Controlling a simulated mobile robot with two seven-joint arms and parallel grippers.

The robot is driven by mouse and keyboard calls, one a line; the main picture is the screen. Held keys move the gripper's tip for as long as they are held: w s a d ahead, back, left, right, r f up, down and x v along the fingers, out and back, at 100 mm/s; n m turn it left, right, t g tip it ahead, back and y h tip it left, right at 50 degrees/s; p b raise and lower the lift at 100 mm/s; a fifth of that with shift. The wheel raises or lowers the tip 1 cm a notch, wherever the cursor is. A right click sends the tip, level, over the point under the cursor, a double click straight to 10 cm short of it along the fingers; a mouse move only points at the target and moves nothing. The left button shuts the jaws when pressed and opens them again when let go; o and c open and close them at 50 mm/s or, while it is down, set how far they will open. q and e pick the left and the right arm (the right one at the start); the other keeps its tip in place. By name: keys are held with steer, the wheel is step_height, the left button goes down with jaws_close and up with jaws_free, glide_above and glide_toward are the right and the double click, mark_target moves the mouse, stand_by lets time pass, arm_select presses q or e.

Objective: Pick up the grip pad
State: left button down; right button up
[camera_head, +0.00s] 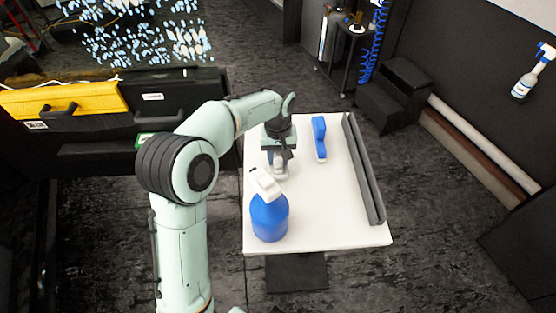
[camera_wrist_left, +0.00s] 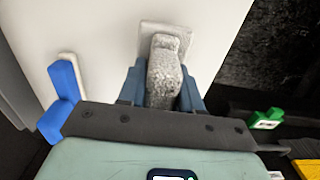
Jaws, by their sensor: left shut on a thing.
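The grip pad (camera_wrist_left: 165,70) has a grey speckled handle on a pale rectangular base. In the wrist view, its handle stands between the two blue-grey fingers of my left gripper (camera_wrist_left: 163,88), which is shut on it. In the head view, my left gripper (camera_head: 279,160) points down over the left part of the white table (camera_head: 315,215), with the grip pad (camera_head: 278,173) just below it, partly hidden. I cannot tell whether the pad's base touches the table. My right gripper is not in view.
A blue spray bottle (camera_head: 269,217) with a white top stands at the table's front left, close to the pad. A blue-handled tool (camera_head: 319,138) lies at the back, and a long dark grey bar (camera_head: 363,170) lies along the right edge. The table's middle is clear.

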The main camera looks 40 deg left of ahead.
arm_select(q)
step_height(320, 180, up, 17)
steer(key=p, duration=0.3)
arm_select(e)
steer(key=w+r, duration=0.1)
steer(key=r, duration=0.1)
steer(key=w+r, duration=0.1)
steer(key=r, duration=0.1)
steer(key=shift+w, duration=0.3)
